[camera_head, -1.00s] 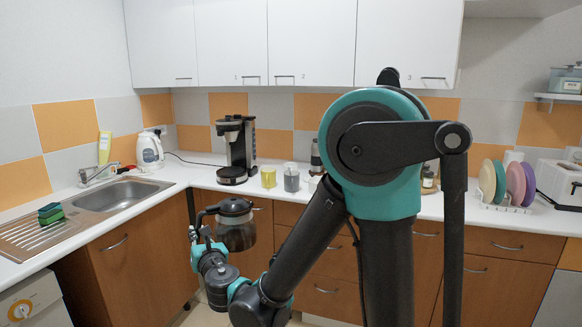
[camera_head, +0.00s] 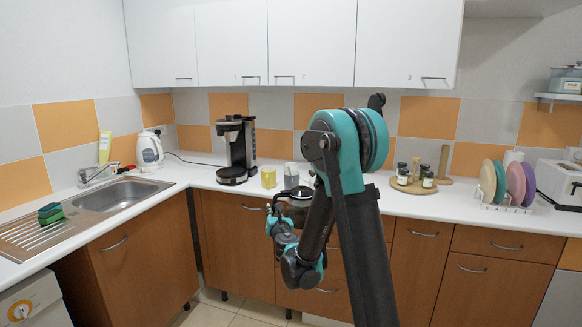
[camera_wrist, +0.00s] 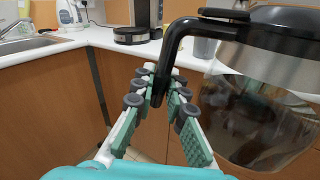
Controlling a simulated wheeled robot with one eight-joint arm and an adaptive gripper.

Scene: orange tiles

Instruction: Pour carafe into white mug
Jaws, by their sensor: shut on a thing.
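The carafe has a black lid, a black handle and a dark glass body. It shows in the head view (camera_head: 297,194), partly behind my arm, and large at the right of the wrist view (camera_wrist: 255,115). My gripper (camera_wrist: 160,88) is shut on the carafe's handle, with the fingers on either side of it. In the head view my gripper (camera_head: 272,211) is left of the carafe, in front of the counter edge. The carafe looks about upright. I cannot clearly make out the white mug; my arm and the carafe hide part of the counter there.
A coffee maker (camera_head: 238,150) stands on the counter (camera_head: 205,178), with a yellow cup (camera_head: 268,177) and a grey cup (camera_head: 291,175) to its right. A round board with jars (camera_head: 413,186) and a dish rack (camera_head: 507,205) stand further right. A kettle (camera_head: 149,151) is at the left.

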